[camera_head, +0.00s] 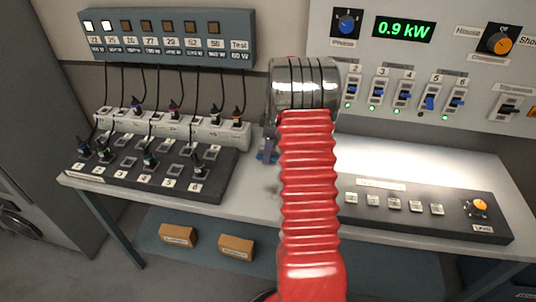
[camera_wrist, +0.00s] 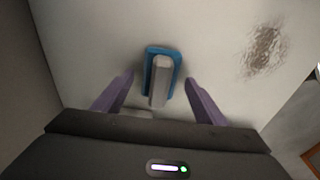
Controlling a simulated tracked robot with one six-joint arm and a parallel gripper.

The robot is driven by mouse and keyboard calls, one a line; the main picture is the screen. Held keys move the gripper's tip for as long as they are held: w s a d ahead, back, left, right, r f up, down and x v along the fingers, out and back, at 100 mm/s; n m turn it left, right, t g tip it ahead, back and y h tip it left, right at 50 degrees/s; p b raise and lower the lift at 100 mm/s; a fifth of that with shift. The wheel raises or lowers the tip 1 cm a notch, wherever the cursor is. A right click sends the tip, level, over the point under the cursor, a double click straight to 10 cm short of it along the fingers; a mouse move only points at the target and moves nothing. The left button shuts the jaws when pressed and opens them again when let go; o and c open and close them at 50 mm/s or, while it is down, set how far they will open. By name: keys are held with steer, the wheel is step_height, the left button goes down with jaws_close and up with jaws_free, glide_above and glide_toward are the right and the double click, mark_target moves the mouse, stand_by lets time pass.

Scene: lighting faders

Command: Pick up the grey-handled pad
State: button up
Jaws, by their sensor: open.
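The pad is a blue rectangle with a grey bar handle (camera_wrist: 161,80) on top, lying on the pale tabletop. In the wrist view, its blue edge (camera_wrist: 149,66) shows around the handle. My gripper (camera_wrist: 160,82) is open, with one purple finger on each side of the pad and a gap on both sides. The fingers look apart from the handle; the height between them is hard to judge. In the head view my red arm and metal wrist hide most of the pad, and only a bit of blue (camera_head: 262,156) and a purple finger (camera_head: 268,148) show.
A black patch board (camera_head: 222,180) with plugs and cords stands left on the table. A black button panel (camera_head: 450,222) stands right. The fader wall panel (camera_head: 375,62) rises behind. A brownish smudge (camera_wrist: 265,48) marks the tabletop right of the pad.

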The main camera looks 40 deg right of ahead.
steer(key=shift+c, duration=0.3)
steer(key=c, duration=1.1)
